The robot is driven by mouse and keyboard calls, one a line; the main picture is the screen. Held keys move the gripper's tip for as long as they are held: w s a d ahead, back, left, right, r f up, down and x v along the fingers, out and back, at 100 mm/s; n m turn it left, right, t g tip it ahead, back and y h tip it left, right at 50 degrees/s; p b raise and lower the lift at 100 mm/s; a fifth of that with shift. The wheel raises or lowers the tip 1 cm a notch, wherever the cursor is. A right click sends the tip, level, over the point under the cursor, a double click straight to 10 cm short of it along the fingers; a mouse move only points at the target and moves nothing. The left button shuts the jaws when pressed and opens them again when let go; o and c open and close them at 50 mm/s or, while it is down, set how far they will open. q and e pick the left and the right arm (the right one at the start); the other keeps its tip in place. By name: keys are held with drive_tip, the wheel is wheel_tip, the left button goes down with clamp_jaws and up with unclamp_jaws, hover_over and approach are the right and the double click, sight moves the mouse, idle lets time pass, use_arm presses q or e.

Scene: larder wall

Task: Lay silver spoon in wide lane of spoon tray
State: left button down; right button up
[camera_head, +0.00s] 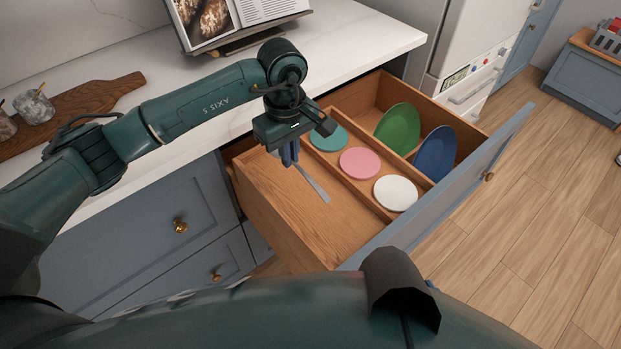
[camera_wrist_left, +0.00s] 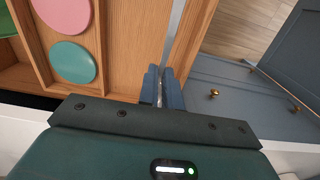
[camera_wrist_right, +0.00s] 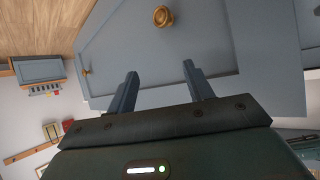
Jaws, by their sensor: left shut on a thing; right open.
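The silver spoon (camera_head: 314,185) shows as a thin grey strip slanting down from my left gripper (camera_head: 289,154), over the drawer's empty wide lane (camera_head: 322,222). My left gripper is shut on it. In the left wrist view the spoon (camera_wrist_left: 175,38) runs out from between the fingers (camera_wrist_left: 163,88), close to the drawer's side wall; its far end is cut off by the frame. I cannot tell whether it touches the lane floor. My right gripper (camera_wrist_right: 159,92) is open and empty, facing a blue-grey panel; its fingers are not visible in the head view.
The narrow lane beside the wide one holds teal (camera_head: 328,137), pink (camera_head: 360,163) and white (camera_head: 395,193) discs. Green (camera_head: 398,128) and blue (camera_head: 436,153) plates stand behind. The drawer front (camera_head: 445,205) and walls bound the space. A cookbook stand (camera_head: 250,36) sits on the counter.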

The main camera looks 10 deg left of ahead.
use_arm(q)
hover_over(292, 193)
wheel_tip(292, 193, down, 5)
drive_tip(key=shift+s+r+p, duration=0.1)
drive_tip(key=shift+r+p, duration=0.1)
drive_tip(key=shift+p, duration=0.15)
drive_tip(key=shift+f, duration=2.5)
drive_tip(key=c, duration=1.6)
unclamp_jaws()
drive_tip(key=shift+r, duration=0.1)
wheel_tip(292, 193, up, 12)
drive_tip(key=shift+r+b, duration=0.1)
drive_tip(key=shift+b, duration=0.55)
